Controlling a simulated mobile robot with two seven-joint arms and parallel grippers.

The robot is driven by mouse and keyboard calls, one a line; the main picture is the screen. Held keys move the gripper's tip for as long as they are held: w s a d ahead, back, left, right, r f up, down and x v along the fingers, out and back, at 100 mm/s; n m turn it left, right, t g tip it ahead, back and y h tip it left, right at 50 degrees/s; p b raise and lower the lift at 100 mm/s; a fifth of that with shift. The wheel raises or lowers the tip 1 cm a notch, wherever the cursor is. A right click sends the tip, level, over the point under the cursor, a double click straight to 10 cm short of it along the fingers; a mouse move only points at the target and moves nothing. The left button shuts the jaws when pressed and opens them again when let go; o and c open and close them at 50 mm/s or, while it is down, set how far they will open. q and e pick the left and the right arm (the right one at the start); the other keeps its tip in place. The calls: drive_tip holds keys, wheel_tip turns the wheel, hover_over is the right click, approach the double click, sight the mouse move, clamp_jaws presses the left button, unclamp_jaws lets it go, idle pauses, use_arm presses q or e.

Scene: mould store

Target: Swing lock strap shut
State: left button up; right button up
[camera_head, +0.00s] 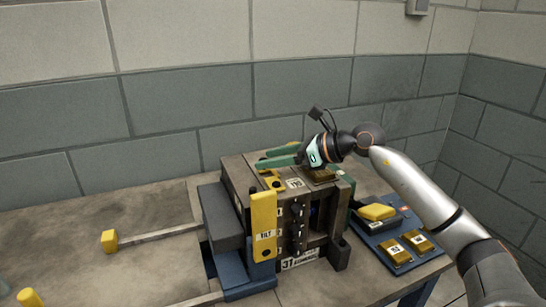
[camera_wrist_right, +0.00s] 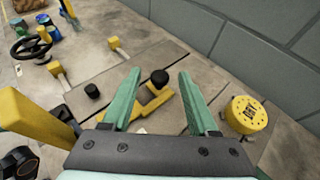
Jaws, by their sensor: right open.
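The mould block (camera_head: 297,215) stands on the bench. A yellow bar with a printed label (camera_head: 263,225) stands upright on its front left face. A smaller yellow piece (camera_head: 272,181) is on the block's top, below my right gripper (camera_head: 265,159). In the wrist view a yellow arm (camera_wrist_right: 163,98) and a black knob (camera_wrist_right: 160,77) show between the open green fingers of my right gripper (camera_wrist_right: 160,73). The fingers look empty; contact with the knob cannot be told. I cannot tell for certain which yellow part is the lock strap. My left gripper is not in view.
Yellow-ended rods (camera_head: 110,240) lie on the bench at left. A round yellow part (camera_wrist_right: 247,113) is right of the fingers in the wrist view. A block wall (camera_head: 185,105) runs behind.

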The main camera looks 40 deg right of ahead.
drive_tip(key=shift+c, duration=0.4)
clamp_jaws()
idle(0.9)
